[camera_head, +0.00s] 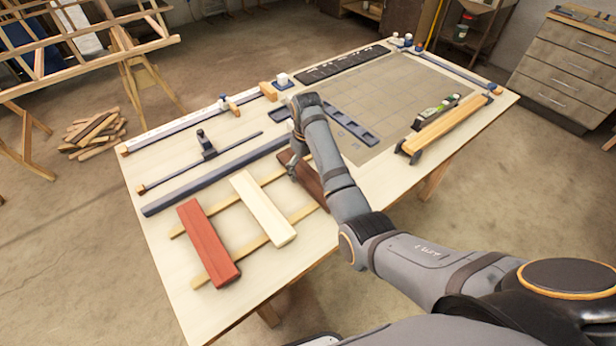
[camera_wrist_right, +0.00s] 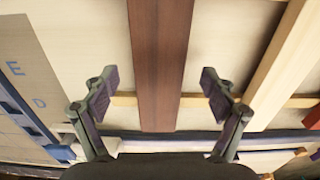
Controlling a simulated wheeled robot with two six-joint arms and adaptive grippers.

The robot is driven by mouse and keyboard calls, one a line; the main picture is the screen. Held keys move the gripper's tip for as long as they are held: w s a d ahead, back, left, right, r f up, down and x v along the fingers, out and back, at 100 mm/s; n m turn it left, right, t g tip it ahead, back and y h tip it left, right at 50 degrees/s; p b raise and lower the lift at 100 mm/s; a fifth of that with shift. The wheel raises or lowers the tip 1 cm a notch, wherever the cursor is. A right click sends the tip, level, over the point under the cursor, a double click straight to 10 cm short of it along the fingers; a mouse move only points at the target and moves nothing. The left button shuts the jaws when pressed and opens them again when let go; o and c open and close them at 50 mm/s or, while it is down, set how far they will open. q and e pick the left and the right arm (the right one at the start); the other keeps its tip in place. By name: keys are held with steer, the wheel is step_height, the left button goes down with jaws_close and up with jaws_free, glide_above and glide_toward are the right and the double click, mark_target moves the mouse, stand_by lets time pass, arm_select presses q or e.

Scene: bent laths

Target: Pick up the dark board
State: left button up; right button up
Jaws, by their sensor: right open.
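The dark brown board (camera_head: 309,181) lies across two thin light strips on the worktable, partly hidden by my right arm in the head view. In the right wrist view the dark board (camera_wrist_right: 160,62) runs from the top edge down between the fingers of my right gripper (camera_wrist_right: 159,82). The fingers are spread wide, with a gap on each side of the board. In the head view my right gripper (camera_head: 295,166) is over the board's far part. Its height above the board is hard to tell. My left gripper is not in view.
A cream board (camera_head: 263,208) and a red board (camera_head: 207,243) lie left of the dark one on the same strips. A long dark bar (camera_head: 213,179) lies behind them. A gridded mat (camera_head: 390,85) covers the table's far right, with a wooden beam (camera_head: 446,125) near its edge.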

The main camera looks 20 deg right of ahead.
step_height(320, 180, down, 2)
steer(key=shift+w+f, duration=0.1)
steer(key=shift+w, duration=0.05)
steer(key=c, duration=1.4)
